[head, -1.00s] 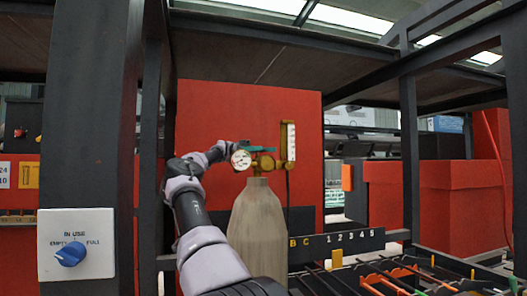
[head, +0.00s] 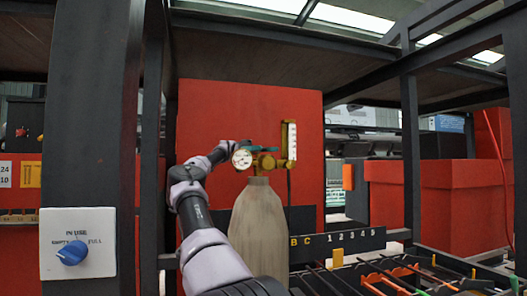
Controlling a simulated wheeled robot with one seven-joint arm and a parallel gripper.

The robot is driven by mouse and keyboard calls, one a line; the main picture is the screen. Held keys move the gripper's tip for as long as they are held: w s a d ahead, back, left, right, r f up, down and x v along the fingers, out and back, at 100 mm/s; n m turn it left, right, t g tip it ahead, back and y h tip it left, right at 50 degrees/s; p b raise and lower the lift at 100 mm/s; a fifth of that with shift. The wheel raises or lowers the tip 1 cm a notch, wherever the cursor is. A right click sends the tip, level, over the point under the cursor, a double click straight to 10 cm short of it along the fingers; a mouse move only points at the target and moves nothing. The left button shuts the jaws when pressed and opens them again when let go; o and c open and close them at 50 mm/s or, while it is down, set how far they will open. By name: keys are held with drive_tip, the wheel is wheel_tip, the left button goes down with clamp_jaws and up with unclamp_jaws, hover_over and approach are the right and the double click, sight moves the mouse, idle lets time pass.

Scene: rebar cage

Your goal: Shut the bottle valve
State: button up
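The grey-tan gas bottle (head: 258,232) stands upright in front of a red panel. On its top sits a brass regulator (head: 264,162) with a round white gauge (head: 242,159) on the left and an upright flow tube (head: 290,141) on the right. A green valve handle (head: 258,149) shows just above the brass body. My arm reaches up from the bottom on the left of the bottle, and its end goes behind the gauge. My gripper's fingers are hidden there, close to the valve, so I cannot see whether they touch it.
A white plate with a blue knob (head: 72,253), marked EMPTY, IN USE and FULL, is at the lower left by a dark post (head: 90,110). A rack of bars (head: 400,275) lies at the lower right, below a dark numbered strip (head: 338,242). Red boxes (head: 440,205) stand at right.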

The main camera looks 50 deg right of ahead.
drive_tip(key=shift+d+n+h, duration=0.1)
drive_tip(key=shift+n+h, duration=0.4)
drive_tip(key=shift+h, duration=0.3)
